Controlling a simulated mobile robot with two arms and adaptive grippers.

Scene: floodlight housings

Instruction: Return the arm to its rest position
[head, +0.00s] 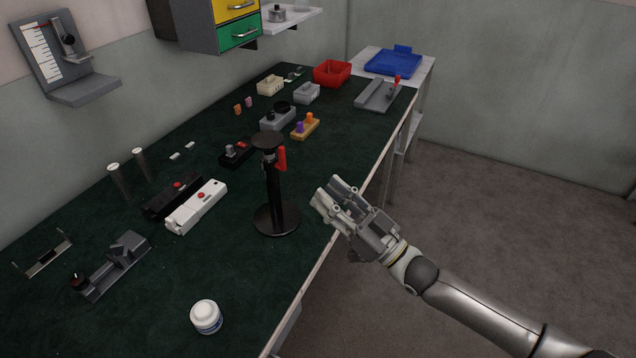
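My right gripper (329,190) is grey and hangs at the right of the workbench (250,290), just beyond its front edge. Its arm comes in from the lower right. Its two fingers point up and left, with a dark gap between them and nothing visible held. A black stand with a round base (277,219) and a red lever is on the bench to its left, apart from the fingers. My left gripper is not in view.
A white-lidded jar (206,317) stands near the front edge. A white housing (196,206) and a black one (171,196) lie left of the stand. A red bin (332,73) and a blue tray (393,62) are at the far end. Open floor lies at right.

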